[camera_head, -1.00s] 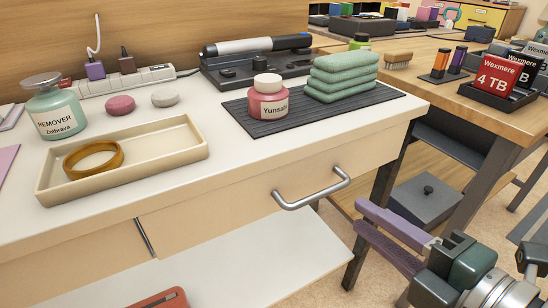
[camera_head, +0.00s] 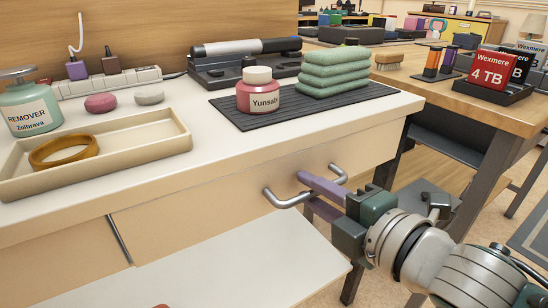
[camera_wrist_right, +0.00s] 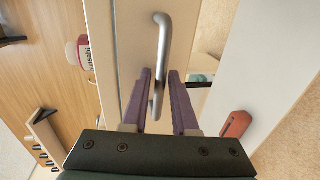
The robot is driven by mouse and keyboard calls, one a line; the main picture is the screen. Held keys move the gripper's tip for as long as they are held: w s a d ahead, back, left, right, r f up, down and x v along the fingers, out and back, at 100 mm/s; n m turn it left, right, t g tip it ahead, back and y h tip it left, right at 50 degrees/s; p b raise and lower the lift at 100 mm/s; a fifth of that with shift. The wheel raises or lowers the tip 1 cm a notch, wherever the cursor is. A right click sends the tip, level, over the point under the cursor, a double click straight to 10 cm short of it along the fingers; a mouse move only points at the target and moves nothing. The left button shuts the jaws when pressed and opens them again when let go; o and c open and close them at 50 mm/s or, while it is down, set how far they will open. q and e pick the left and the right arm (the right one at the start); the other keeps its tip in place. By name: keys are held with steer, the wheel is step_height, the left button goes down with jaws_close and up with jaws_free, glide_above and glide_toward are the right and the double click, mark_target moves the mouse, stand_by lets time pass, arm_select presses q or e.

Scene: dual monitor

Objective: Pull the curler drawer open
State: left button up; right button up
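The curler drawer is a pale wood front (camera_head: 220,205) under the white counter, and it looks flush with the cabinet. Its bar handle (camera_head: 284,201) is grey metal and also shows in the right wrist view (camera_wrist_right: 163,30). My right gripper (camera_head: 306,188) has its purple fingers at the handle, in front of the drawer. In the right wrist view the fingers (camera_wrist_right: 160,73) stand on either side of the bar, with a narrow gap visible, so it is open around the handle. The middle of the bar is partly hidden by the fingers in the head view. My left gripper is not in view.
On the counter stand a curler on a dark stand (camera_head: 240,68), a pink Yunsab jar (camera_head: 258,98), folded green towels (camera_head: 334,75), a cream tray (camera_head: 165,141) and a remover bottle (camera_head: 28,110). A white lower shelf (camera_head: 240,262) lies below the drawer. A wooden table (camera_head: 440,90) is right.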

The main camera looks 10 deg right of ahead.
steer(key=shift+c, duration=0.3)
jaws_close()
stand_by(1.1)
